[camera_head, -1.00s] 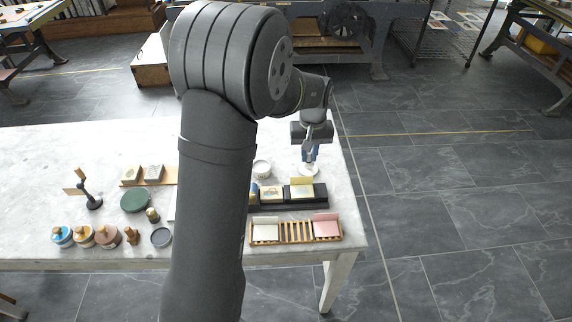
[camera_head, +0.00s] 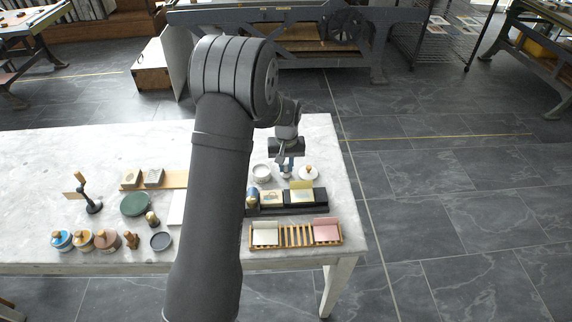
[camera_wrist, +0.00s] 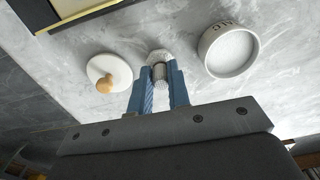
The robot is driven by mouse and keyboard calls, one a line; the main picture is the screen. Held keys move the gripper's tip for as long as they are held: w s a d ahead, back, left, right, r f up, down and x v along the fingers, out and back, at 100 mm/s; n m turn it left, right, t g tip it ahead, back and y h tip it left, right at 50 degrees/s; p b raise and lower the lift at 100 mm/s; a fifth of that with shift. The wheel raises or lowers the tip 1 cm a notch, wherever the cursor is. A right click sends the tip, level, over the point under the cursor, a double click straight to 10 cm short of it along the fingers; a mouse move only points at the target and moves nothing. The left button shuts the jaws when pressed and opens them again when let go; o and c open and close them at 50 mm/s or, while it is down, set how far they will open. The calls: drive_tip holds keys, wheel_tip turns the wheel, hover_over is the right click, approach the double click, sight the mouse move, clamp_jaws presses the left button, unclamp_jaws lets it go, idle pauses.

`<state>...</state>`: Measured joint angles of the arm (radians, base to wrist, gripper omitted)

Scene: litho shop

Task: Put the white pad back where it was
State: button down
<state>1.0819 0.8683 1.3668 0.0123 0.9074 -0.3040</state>
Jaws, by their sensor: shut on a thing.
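My gripper (camera_head: 287,163) is over the back right of the marble table. In the wrist view its blue fingers (camera_wrist: 160,82) are shut on a small grey ridged piece with a pale, angular end (camera_wrist: 158,58). I cannot tell whether this is the white pad. The held piece is low over the table, and I cannot tell if it touches. A white pad-like block (camera_head: 265,232) sits in the left end of the slatted wooden rack (camera_head: 283,243), with a pink one (camera_head: 326,232) at the right end.
A white round bowl (camera_head: 262,172) stands left of my gripper, and a white disc with a wooden knob (camera_head: 308,172) lies to its right. A black stand (camera_head: 319,197) with cards lies in front. Pots, a green disc (camera_head: 135,204) and a small post crowd the left.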

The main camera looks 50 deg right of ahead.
sight(286, 165)
drive_tip(key=c, duration=1.4)
unclamp_jaws()
drive_tip(key=shift+f, duration=0.15)
drive_tip(key=shift+o, duration=0.2)
wheel_tip(286, 165, up, 12)
drive_tip(key=shift+r, duration=0.2)
drive_tip(key=shift+f, duration=4.2)
